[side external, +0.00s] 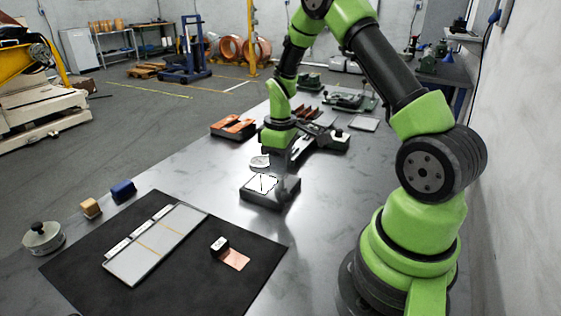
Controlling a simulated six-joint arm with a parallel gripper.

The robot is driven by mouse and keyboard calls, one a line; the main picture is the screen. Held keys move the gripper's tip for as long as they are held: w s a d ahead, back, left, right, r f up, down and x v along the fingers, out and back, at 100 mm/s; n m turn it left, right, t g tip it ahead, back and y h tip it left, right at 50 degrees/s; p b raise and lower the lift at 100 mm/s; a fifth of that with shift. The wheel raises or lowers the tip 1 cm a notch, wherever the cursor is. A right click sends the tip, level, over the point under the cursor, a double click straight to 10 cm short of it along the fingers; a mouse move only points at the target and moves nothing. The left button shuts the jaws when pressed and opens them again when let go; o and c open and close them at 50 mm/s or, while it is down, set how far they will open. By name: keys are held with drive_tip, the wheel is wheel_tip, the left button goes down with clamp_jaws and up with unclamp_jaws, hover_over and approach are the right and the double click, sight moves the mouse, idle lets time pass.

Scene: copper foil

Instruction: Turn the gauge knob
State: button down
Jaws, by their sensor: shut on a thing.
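The gauge (262,197) is a low dark block with a pale top face, standing on the grey metal table just beyond the black mat. My gripper (284,183) points straight down at the right part of the gauge's top, with its fingers low against it. The fingers are shut on the gauge knob, which they hide almost wholly. I cannot make out the knob's turn angle or any reading on the gauge.
A small round pale dish (260,162) stands just behind the gauge. An orange-topped tray (233,127) and a dark device (333,140) are farther back. The black mat (80,275) in front holds a pale panel (155,244), a small block (219,244) and copper foil (236,259).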

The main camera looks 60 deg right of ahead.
drive_tip(key=shift+m, duration=0.3)
drive_tip(key=m, duration=0.4)
drive_tip(key=shift+m, duration=2.4)
drive_tip(key=c, duration=1)
unclamp_jaws()
